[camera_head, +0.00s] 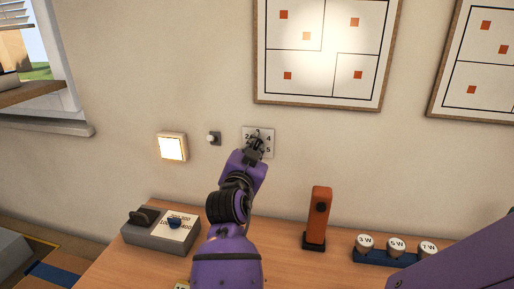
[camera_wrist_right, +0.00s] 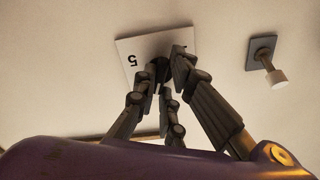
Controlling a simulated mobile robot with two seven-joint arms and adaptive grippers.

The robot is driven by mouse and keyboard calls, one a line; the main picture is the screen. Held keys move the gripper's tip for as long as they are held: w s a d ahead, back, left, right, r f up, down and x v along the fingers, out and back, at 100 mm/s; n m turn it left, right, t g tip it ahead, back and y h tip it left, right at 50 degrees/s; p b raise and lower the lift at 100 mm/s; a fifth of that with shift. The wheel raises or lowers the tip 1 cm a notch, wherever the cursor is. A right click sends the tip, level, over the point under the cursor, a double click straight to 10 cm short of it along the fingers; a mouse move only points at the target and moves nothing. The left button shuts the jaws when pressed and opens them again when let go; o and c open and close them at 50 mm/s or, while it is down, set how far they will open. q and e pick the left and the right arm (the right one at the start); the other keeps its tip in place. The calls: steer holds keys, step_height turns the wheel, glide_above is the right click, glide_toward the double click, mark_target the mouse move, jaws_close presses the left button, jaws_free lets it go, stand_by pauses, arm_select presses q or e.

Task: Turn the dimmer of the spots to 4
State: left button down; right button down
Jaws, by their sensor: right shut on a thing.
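In the right wrist view the plate (camera_wrist_right: 150,45) shows an upside-down 5. My right gripper (camera_head: 255,146) is at the plate's centre, its fingers closed around the dark dimmer knob (camera_wrist_right: 160,70). The fingers cover most of the knob, so its pointer and setting cannot be read. My left gripper is not in view.
Left of the dimmer are a small knob switch (camera_head: 213,138) and a lit square switch (camera_head: 172,147). Below, a table holds a grey control box (camera_head: 150,236), an orange upright device (camera_head: 318,215) and a blue rack (camera_head: 375,257) of wattage-marked pieces. Framed panels (camera_head: 300,70) hang above.

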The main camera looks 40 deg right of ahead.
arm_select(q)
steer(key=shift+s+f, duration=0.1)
arm_select(e)
steer(key=shift+f+m+b, duration=0.15)
steer(key=shift+m+b, duration=0.45)
steer(key=shift+m, duration=0.1)
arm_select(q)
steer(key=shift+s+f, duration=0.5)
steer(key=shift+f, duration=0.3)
arm_select(e)
steer(key=shift+m, duration=0.3)
steer(key=shift+m+b, duration=0.7)
steer(key=shift+m, duration=0.2)
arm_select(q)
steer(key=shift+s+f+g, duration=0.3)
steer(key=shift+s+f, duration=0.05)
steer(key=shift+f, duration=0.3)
arm_select(e)
steer(key=c, duration=1.8)
jaws_free()
